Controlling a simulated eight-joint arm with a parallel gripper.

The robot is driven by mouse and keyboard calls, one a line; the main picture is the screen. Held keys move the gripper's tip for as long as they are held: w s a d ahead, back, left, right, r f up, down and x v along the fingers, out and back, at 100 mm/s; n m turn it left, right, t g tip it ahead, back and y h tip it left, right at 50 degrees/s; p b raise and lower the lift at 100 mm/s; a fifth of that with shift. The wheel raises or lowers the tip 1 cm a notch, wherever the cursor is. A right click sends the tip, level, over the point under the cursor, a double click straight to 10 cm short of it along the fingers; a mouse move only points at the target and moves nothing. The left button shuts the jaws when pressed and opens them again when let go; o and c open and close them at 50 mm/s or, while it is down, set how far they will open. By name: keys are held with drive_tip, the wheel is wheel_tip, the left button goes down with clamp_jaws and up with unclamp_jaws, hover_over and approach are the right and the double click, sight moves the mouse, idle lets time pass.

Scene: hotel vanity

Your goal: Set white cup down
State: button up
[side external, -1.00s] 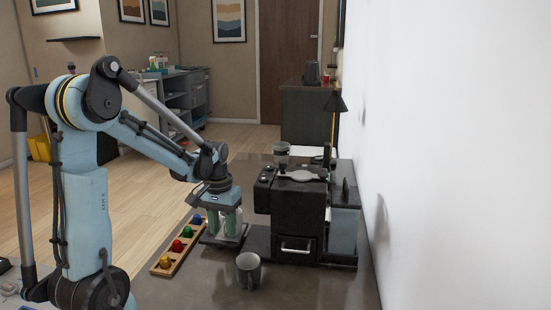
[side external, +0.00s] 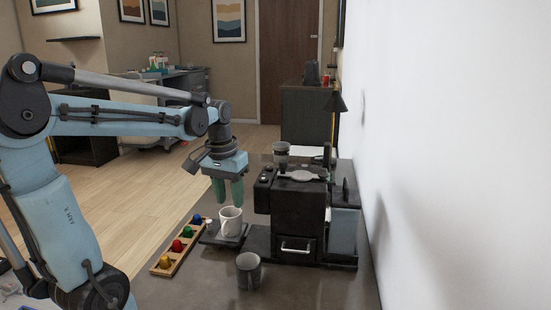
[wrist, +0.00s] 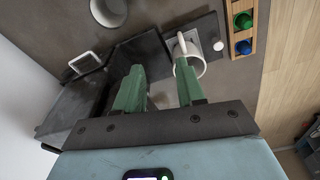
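The white cup (side external: 231,221) stands upright on a dark square pad (side external: 212,236) beside the coffee machine. It also shows in the wrist view (wrist: 200,66), with its handle at the left of its rim. My gripper (side external: 229,193) is above the cup, with its green fingers pointing down. In the wrist view my gripper (wrist: 160,72) has its two fingers spread apart with nothing between them. One fingertip overlaps the cup in that view; I cannot tell any contact.
A black coffee machine (side external: 290,215) stands right of the cup. A grey cup (side external: 248,268) stands nearer the camera. A wooden rack (side external: 170,262) with several coloured knobs lies to the left. The counter's front (side external: 310,291) is clear.

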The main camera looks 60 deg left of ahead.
drive_tip(key=d+f+m+t, duration=0.2)
drive_tip(key=d+m+t, duration=0.4)
drive_tip(key=d, duration=1)
drive_tip(key=shift+s+d+f+h, duration=0.2)
drive_tip(key=shift+s+f+h, duration=0.05)
drive_tip(key=shift+s+h, duration=0.05)
